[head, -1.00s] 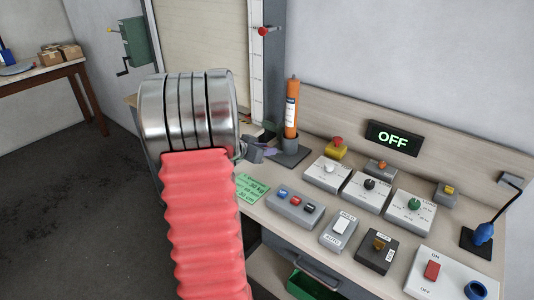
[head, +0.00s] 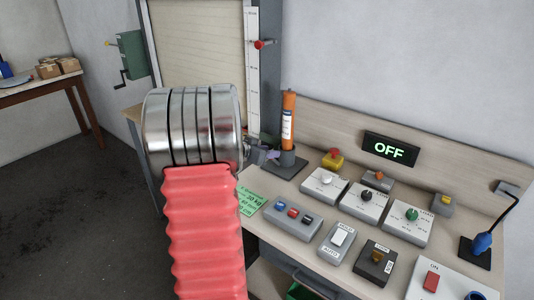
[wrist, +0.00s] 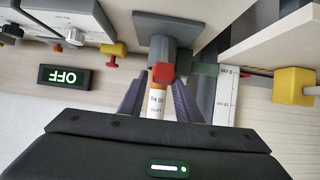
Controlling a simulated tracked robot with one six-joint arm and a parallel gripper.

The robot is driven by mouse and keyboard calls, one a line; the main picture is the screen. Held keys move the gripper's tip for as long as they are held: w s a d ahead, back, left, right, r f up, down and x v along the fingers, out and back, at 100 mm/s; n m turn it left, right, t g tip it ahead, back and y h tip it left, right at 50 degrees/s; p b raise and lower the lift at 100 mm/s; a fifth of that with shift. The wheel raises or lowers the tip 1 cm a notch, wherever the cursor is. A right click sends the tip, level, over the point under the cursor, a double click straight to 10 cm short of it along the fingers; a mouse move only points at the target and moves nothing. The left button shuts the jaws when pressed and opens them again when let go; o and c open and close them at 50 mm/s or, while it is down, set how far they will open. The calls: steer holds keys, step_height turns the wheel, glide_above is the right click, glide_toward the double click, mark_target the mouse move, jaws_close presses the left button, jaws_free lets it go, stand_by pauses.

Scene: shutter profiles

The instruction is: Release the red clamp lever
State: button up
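My gripper (head: 270,154) is just left of the grey holder (head: 287,164) that carries an upright orange cartridge (head: 288,115). In the wrist view my gripper (wrist: 158,92) is open, with a purple-grey finger on each side of the labelled cartridge (wrist: 157,98); I cannot tell whether they touch anything. A red block (wrist: 164,70) shows in front of the cartridge near the holder (wrist: 163,52); it looks like the clamp lever, but I cannot be sure. A red knob (head: 260,45) on the measuring scale (head: 252,75) is also in the head view.
The display (head: 390,149) reads OFF. A green note (head: 250,202) lies at the bench's left edge.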

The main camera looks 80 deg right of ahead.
steer(key=o, duration=0.4)
steer(key=shift+c, duration=0.2)
steer(key=shift+f, duration=0.1)
steer(key=shift+w, duration=0.1)
steer(key=shift+a, duration=0.1)
steer(key=v, duration=1.3)
steer(key=shift+a, duration=0.3)
steer(key=shift+w, duration=0.1)
